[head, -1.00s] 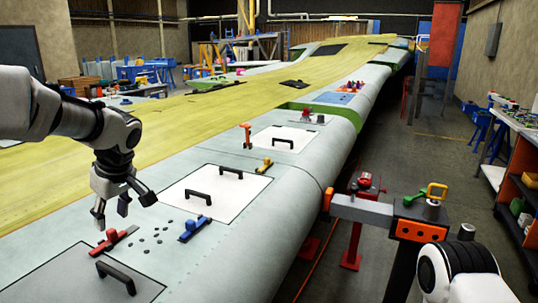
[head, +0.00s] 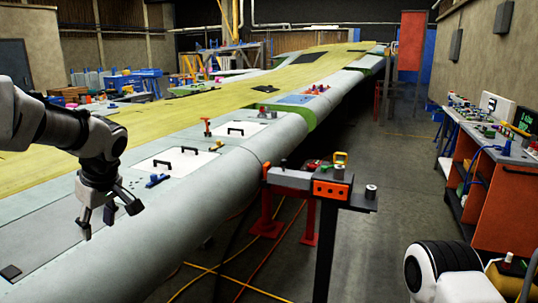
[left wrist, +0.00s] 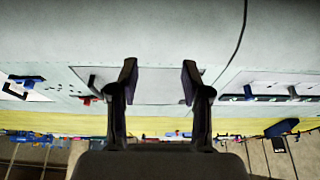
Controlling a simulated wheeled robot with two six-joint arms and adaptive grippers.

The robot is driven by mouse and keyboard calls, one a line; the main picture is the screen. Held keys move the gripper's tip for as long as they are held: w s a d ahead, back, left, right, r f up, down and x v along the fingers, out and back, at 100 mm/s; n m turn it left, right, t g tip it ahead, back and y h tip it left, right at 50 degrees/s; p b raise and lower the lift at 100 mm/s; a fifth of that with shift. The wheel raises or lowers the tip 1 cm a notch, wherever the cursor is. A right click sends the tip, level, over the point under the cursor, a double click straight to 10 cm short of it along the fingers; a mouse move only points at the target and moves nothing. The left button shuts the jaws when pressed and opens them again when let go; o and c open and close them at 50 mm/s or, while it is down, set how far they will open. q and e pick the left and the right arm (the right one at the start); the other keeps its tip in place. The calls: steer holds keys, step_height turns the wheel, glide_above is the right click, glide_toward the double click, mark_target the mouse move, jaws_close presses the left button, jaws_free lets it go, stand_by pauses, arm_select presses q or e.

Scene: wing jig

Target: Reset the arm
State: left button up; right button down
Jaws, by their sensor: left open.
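My left gripper (head: 108,215) is open and empty in the head view, hanging fingers down in front of the wing's rounded grey edge (head: 150,238). In the left wrist view its two dark fingers (left wrist: 160,82) are spread apart with nothing between them, and the wing surface (left wrist: 150,35) lies beyond. My right arm (head: 440,270) shows only as a white and black link at the lower right. My right gripper is out of view.
The wing has white panels (head: 180,162) with black handles and a blue clamp (head: 157,180). A grey and orange jig stand (head: 333,188) is right of the wing. An orange workbench (head: 500,205) stands at the right.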

arm_select(q)
step_height(320, 180, down, 12)
steer(key=r+g, duration=0.1)
steer(key=g, duration=0.1)
steer(key=s+d+f+m+g+h, duration=0.1)
steer(key=s+d+f+g, duration=0.1)
steer(key=s+f, duration=0.75)
steer(key=s+d+f+m+g+h, duration=0.1)
steer(key=s+d+f+g, duration=0.15)
steer(key=s+f, duration=0.65)
steer(key=s+d+f+m+h, duration=0.1)
steer(key=s+d+f+m, duration=0.2)
steer(key=s+f, duration=0.6)
steer(key=s+d+f+m+h, duration=0.2)
steer(key=s+d+f+m, duration=0.1)
steer(key=s+f, duration=0.55)
steer(key=w+m+t, duration=0.1)
steer(key=w+r+m+t, duration=0.1)
steer(key=m+t, duration=0.1)
steer(key=w+r+m+t, duration=0.1)
steer(key=m+t, duration=0.1)
steer(key=shift+w+a+r+y, duration=0.15)
steer(key=shift+w+y, duration=0.1)
steer(key=shift+y, duration=0.15)
